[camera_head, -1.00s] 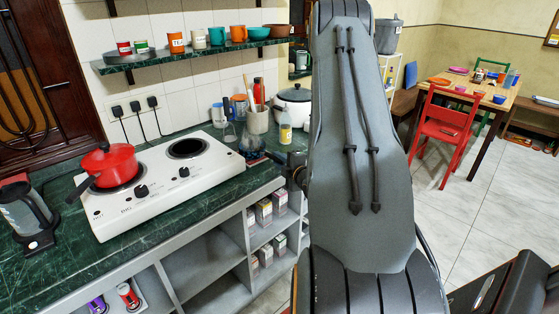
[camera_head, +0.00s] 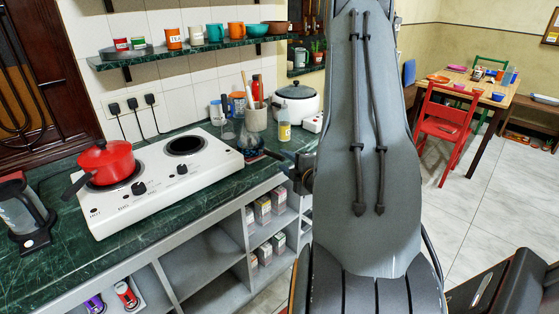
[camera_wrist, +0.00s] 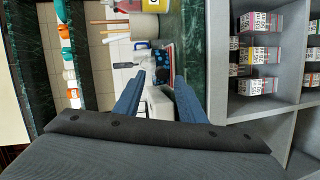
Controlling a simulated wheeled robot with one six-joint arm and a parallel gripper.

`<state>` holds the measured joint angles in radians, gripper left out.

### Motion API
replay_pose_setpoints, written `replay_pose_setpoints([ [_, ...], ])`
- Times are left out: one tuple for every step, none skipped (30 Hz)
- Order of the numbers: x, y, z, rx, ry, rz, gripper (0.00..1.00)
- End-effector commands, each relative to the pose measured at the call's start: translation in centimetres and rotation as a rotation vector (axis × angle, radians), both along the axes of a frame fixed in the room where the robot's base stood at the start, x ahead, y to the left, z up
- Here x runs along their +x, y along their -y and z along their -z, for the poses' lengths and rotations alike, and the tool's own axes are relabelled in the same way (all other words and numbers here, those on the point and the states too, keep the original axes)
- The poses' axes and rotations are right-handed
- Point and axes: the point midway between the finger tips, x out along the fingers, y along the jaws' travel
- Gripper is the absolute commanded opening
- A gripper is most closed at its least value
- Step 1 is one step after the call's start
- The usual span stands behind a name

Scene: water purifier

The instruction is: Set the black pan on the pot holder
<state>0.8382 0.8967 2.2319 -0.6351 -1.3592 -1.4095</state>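My gripper (camera_wrist: 159,80) shows in the wrist view as two blue fingers standing apart, with a pale thing beyond the gap. In the head view my arm hides much of the centre, and the wrist is by the counter's front edge, right of the stove. A small dark thing (camera_head: 268,153) lies there near the fingers; I cannot tell whether it is the black pan. A flat red and blue thing (camera_wrist: 169,58) lies on the counter in the wrist view; I cannot tell whether it is the pot holder.
A red pot (camera_head: 106,162) stands on the left burner of the white stove (camera_head: 160,185); the right burner (camera_head: 186,145) is bare. A white cooker (camera_head: 297,103), a bottle (camera_head: 284,122) and a utensil jar (camera_head: 256,117) stand behind. Boxes (camera_head: 263,208) fill shelves below the green counter (camera_head: 60,270).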

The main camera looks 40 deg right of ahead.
Motion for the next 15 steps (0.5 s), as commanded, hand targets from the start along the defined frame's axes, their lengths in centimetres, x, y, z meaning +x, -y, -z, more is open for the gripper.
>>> replay_pose_setpoints([
  [-1.1, -0.1, -0.1, 0.000, -0.001, 0.005, 0.37],
  [-1.7, -0.2, -0.2, 0.000, -0.002, 0.004, 0.37],
  [-2.4, -0.4, -0.4, 0.000, -0.001, 0.003, 0.37],
  [-2.9, -0.4, -0.5, -0.001, 0.000, 0.004, 0.37],
  [-3.4, -0.6, -0.6, 0.000, 0.000, 0.004, 0.37],
  [-4.0, -0.7, -0.7, 0.000, 0.000, 0.003, 0.37],
  [-4.4, -0.8, -0.8, 0.000, -0.001, 0.004, 0.37],
  [-4.7, -0.8, -0.9, 0.000, -0.001, 0.004, 0.37],
  [-5.1, -0.9, -1.0, -0.001, -0.001, 0.002, 0.37],
  [-5.4, -1.0, -1.1, -0.001, -0.001, 0.002, 0.37],
  [-5.6, -1.1, -1.1, -0.001, -0.001, 0.002, 0.37],
  [-5.8, -1.1, -1.2, 0.000, 0.000, 0.002, 0.37],
  [-6.0, -1.2, -1.2, 0.000, 0.000, 0.002, 0.37],
  [-6.0, -1.2, -1.2, 0.000, 0.000, 0.002, 0.37],
  [-6.1, -1.2, -1.3, 0.000, 0.001, 0.001, 0.37],
])
